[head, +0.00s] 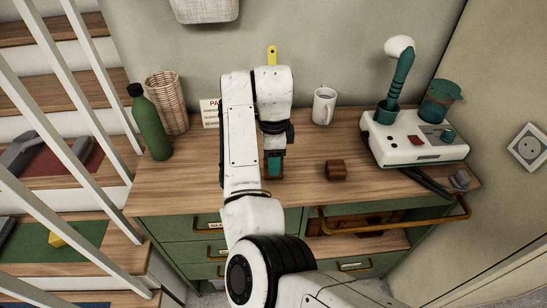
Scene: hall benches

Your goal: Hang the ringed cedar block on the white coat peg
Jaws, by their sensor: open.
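My gripper (273,168) is low over the middle of the wooden bench top, pointing down and open. Its teal finger part hides most of what lies beneath it; a small reddish-brown patch shows there, too small to identify. A small brown block (336,169) lies on the bench to the right of my gripper, apart from it. I cannot make out a ring on this block or tell that it is the cedar one. I cannot make out a white coat peg; my arm covers part of the wall.
A green bottle (150,123) and wicker basket (167,102) stand left. A white mug (323,106) stands behind the block. A white device (414,138) with teal items stands right.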

